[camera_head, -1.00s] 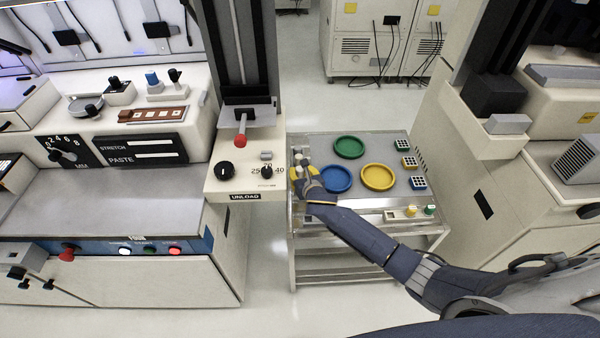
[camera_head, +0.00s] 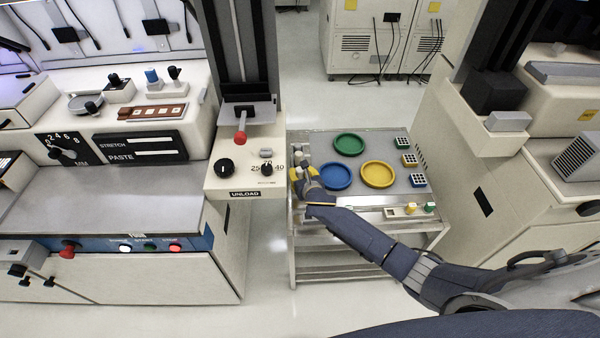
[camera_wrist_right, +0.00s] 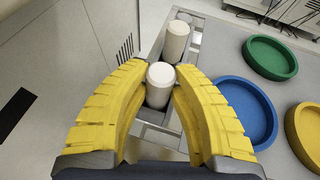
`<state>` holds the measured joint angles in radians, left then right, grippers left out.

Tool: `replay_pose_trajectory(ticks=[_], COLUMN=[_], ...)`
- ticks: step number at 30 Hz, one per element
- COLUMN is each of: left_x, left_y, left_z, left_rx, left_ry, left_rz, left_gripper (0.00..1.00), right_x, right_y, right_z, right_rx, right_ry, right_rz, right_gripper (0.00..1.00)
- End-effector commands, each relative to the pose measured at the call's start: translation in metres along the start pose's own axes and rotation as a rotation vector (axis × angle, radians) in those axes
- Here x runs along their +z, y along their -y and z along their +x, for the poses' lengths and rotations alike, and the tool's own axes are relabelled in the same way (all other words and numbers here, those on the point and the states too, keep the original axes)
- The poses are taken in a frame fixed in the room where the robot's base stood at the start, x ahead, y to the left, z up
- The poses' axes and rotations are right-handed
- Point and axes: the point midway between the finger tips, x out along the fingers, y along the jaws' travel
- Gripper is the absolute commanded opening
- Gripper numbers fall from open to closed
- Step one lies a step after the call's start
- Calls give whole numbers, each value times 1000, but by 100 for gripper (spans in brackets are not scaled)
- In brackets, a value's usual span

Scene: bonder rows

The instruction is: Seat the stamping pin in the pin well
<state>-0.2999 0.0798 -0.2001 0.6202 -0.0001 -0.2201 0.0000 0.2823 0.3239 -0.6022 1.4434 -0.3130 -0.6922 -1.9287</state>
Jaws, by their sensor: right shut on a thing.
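My right gripper (camera_head: 299,170) is over the left edge of the grey cart top (camera_head: 385,148). In the right wrist view its yellow fingers (camera_wrist_right: 160,78) are shut around a pale cylindrical pin (camera_wrist_right: 160,85), which stands roughly upright. A second pale cylinder (camera_wrist_right: 176,40) stands just beyond it in a grey slotted tray (camera_wrist_right: 155,116). The lower end of the held pin is hidden, so I cannot tell whether it touches the tray. I cannot pick out the pin well for certain. My left gripper is not in view.
Green (camera_head: 349,145), blue (camera_head: 336,178) and yellow (camera_head: 378,175) round dishes lie right of the gripper. Small hole-patterned blocks (camera_head: 410,160) line the cart's right side. The UNLOAD console (camera_head: 226,187) stands close on the left.

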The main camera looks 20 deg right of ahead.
Motion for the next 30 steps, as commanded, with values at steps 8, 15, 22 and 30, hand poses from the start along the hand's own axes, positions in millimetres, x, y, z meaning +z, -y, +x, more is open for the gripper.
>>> replay_pose_trajectory(ticks=[8,15,22,30], left_x=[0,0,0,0], left_y=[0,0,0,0], left_z=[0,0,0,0], left_rx=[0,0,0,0], left_ry=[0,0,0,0], left_rz=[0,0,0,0], left_gripper=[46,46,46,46], right_x=[-3,-3,-2,-2], right_y=[0,0,0,0], right_z=[0,0,0,0], right_rx=[0,0,0,0], right_ry=[-5,-4,-4,-3], right_rz=[0,1,1,1], right_gripper=[0,51,51,51])
